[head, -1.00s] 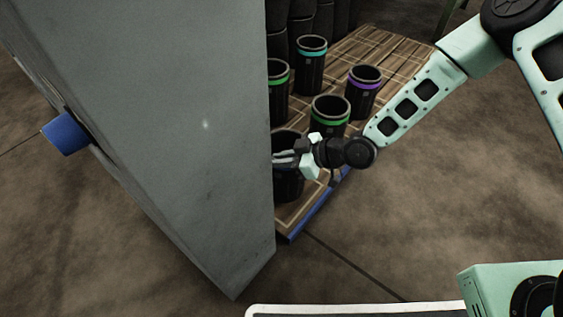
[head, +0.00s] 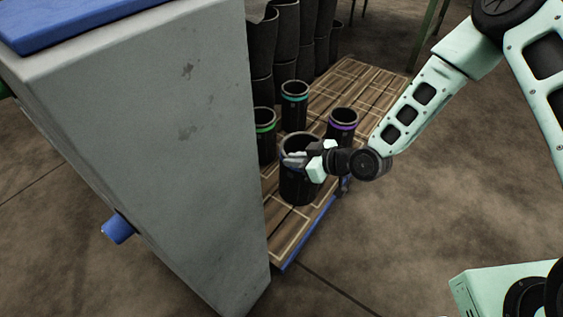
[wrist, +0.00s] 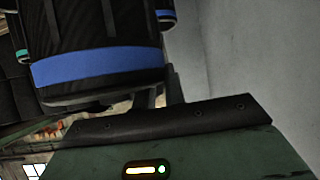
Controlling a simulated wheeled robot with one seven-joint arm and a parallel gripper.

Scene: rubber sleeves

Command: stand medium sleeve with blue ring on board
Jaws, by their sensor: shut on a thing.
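My gripper (head: 293,159) is shut on the wall of a black sleeve (head: 298,187) near its upper rim, in the middle of the head view. A broad blue ring on this sleeve (wrist: 97,65) shows clearly in the wrist view. The sleeve is about upright over the near part of the wooden board (head: 290,240), which has pale outlined cells and a blue front edge. Whether its bottom touches the board I cannot tell. The gripper's fingertips are partly hidden at the rim.
On the board stand sleeves with a green ring (head: 264,137), a teal ring (head: 294,105) and a purple ring (head: 342,124). Tall dark sleeves (head: 287,40) stand in stacks behind.

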